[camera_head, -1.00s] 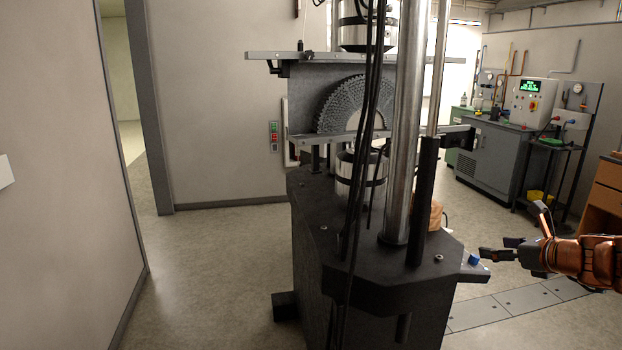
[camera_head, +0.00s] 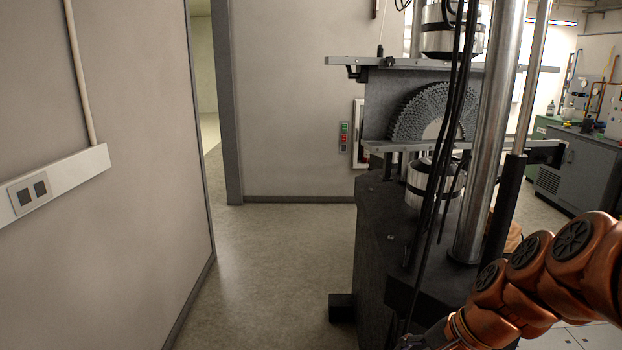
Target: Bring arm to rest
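My orange arm reaches in from the right edge and angles down to the bottom of the head view. My gripper (camera_head: 408,341) is at the bottom edge, in front of the dark machine base. Only a small dark part of it shows, and its fingers are cut off, so its opening cannot be told. A grey half-round lattice specimen (camera_head: 408,117) stands in the test machine between an upper and a lower plate. Cables and a steel column partly hide it.
The test machine's dark base (camera_head: 378,240) stands close to my arm, with a thick steel column (camera_head: 492,140). A wall with a socket rail (camera_head: 60,180) is at the left. Open floor (camera_head: 275,260) lies between them, leading to a doorway. Grey cabinets (camera_head: 570,170) stand at the back right.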

